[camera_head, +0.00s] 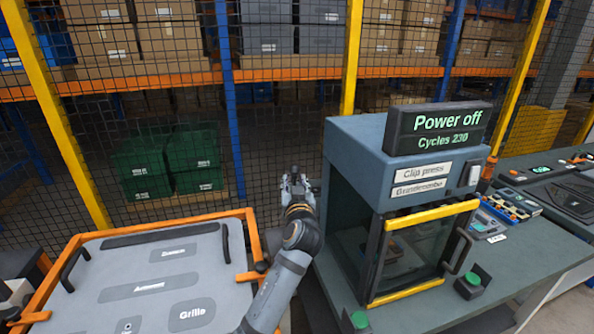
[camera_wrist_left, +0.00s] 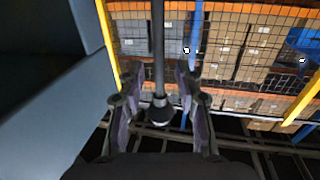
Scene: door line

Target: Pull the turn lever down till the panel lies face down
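The grey panel (camera_head: 218,258) lies flat in an orange frame at the lower left of the head view, with its labelled face up. My left gripper (camera_head: 296,180) is beyond the panel's right side, left of the clip press. In the left wrist view, my left gripper (camera_wrist_left: 164,68) has its two fingers apart, one on each side of a thin dark rod (camera_wrist_left: 158,45) with a dark knob (camera_wrist_left: 160,110). The rod may be the turn lever; gaps show between it and the fingers. My right gripper is not in view.
The clip press (camera_head: 345,160) with a yellow-edged door stands to the right, close to my left arm. A mesh fence (camera_head: 270,130) with yellow posts runs behind. Green crates (camera_head: 195,160) and shelves lie beyond it. An orange bracket (camera_head: 250,276) sticks out at the panel's right edge.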

